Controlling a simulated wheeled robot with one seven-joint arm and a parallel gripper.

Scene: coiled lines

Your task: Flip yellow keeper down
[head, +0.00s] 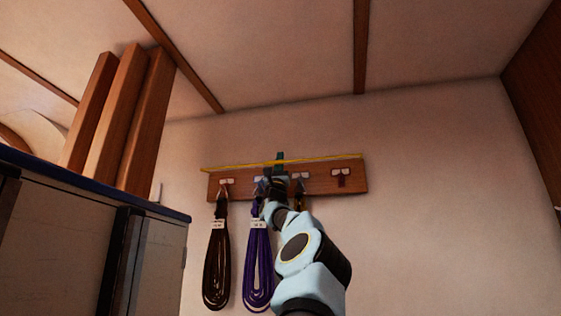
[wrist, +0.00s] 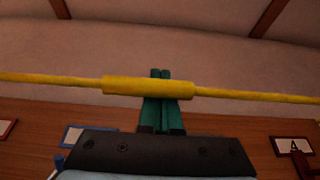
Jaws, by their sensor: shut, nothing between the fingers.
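The yellow keeper (head: 330,157) is a long thin bar running along the top of the wooden hook board (head: 320,182). In the wrist view the keeper's thicker middle sleeve (wrist: 120,86) crosses in front of my fingers, with the bar reaching out to both sides. My gripper (head: 280,156) is shut and empty, with its green fingers pointing up. In the wrist view the gripper's fingertips (wrist: 160,73) show just above the sleeve. I cannot tell whether they touch it.
A dark brown coil (head: 216,270) and a purple coil (head: 258,265) hang from the board. Another coil is mostly hidden behind my arm. The right hook (head: 341,173) bears no coil. A cabinet (head: 150,250) and upright wooden boards (head: 120,120) stand left. The right wall is clear.

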